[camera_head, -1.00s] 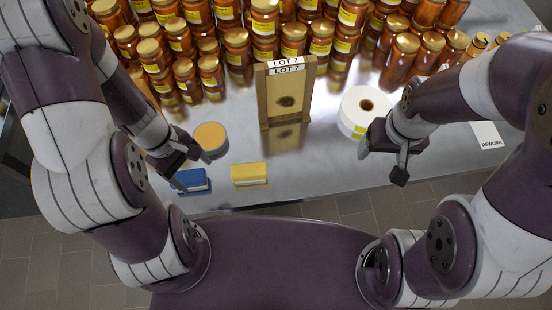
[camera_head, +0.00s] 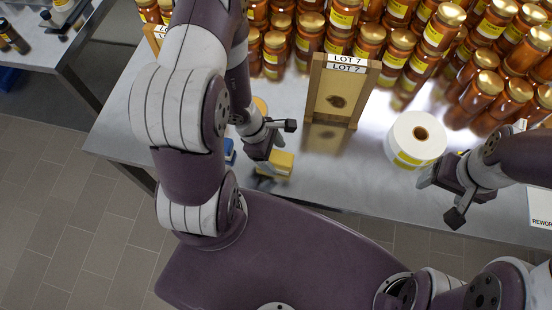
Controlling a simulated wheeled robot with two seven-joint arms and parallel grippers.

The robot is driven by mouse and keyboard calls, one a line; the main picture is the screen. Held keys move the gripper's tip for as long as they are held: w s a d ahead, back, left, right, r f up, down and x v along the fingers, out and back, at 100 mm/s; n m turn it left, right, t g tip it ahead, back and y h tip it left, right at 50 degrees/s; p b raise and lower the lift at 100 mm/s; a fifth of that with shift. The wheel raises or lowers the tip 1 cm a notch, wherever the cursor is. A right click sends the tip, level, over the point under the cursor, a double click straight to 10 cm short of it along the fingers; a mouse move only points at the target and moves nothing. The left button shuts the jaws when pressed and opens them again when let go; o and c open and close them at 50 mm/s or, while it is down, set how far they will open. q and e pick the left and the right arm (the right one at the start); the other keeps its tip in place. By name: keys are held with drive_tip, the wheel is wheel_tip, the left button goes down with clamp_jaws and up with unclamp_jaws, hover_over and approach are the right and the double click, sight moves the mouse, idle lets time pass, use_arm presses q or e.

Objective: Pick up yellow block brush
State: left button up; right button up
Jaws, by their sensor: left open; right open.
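The yellow block brush (camera_head: 284,165) lies on the metal table near its front edge, partly hidden by my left gripper. My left gripper (camera_head: 281,147) is open and empty, with its fingers over or just beside the brush's left part. I cannot tell whether it touches the brush. A blue block (camera_head: 229,152) lies left of the yellow one, mostly hidden behind my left arm. My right gripper (camera_head: 441,199) is open and empty near the front edge, below the white roll.
A wooden frame marked LOT 7 (camera_head: 318,93) stands behind the brush. A white roll (camera_head: 402,145) stands to its right. Rows of amber jars (camera_head: 375,48) fill the back. A REWORK card (camera_head: 540,206) lies at the right. Bare table (camera_head: 345,175) lies right of the brush.

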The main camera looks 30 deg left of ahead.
use_arm(q)
drive_tip(key=shift+f, duration=0.75)
drive_tip(key=shift+d, duration=0.1)
drive_tip(key=shift+f+b, duration=0.2)
drive_tip(key=shift+b, duration=0.2)
drive_tip(key=c, duration=1.1)
